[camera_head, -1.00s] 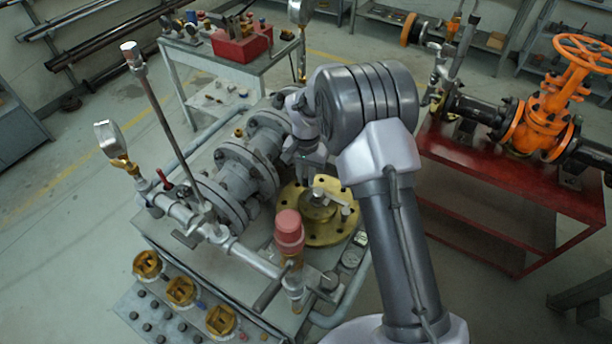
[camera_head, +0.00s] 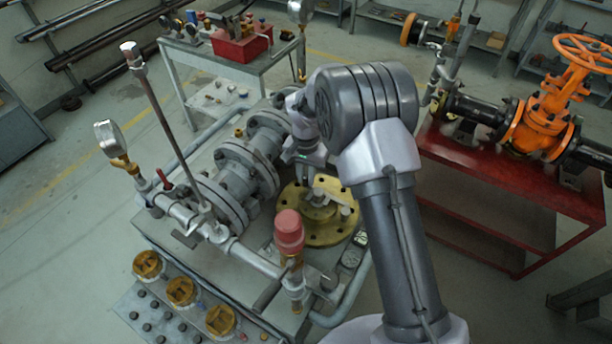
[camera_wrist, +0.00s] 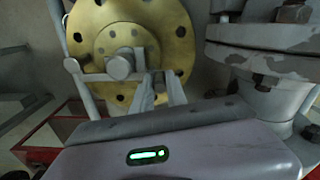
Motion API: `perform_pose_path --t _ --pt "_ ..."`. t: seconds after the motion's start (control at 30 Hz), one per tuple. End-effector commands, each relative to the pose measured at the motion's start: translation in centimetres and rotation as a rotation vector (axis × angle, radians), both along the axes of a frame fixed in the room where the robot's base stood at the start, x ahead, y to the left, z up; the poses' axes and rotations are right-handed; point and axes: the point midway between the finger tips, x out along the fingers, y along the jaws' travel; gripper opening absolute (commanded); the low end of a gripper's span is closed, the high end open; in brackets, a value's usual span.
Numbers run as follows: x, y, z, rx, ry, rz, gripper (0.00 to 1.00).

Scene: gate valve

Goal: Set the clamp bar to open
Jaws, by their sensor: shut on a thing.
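The clamp bar (camera_head: 328,187) is a pale grey bar across the face of a round brass flange (camera_head: 322,237) on the bench. In the wrist view the bar (camera_wrist: 98,70) lies across the lower part of the flange (camera_wrist: 176,40), with a round knob at its middle. My gripper (camera_head: 305,178) is at the bar's left end in the head view, partly hidden by my arm. In the wrist view my two fingers (camera_wrist: 160,84) reach up to the bar's right end and are shut on it. The exact contact is hard to see.
A grey flanged valve body (camera_head: 245,170) stands close left of my gripper. A pipe with a red cap (camera_head: 289,232) rises in front of the flange. A red stand (camera_head: 490,170) with an orange valve is at the right. Open floor lies at the left.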

Motion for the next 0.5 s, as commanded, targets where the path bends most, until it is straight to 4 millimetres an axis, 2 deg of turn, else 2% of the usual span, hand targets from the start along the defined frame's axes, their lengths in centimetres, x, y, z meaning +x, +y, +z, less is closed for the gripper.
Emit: perform_pose_path --t 0.27,0.5 --pt "0.7 -0.7 0.0 0.000 0.000 -0.069 0.00" --pt "2.3 -2.8 -0.1 0.001 -0.002 -0.249 0.00"
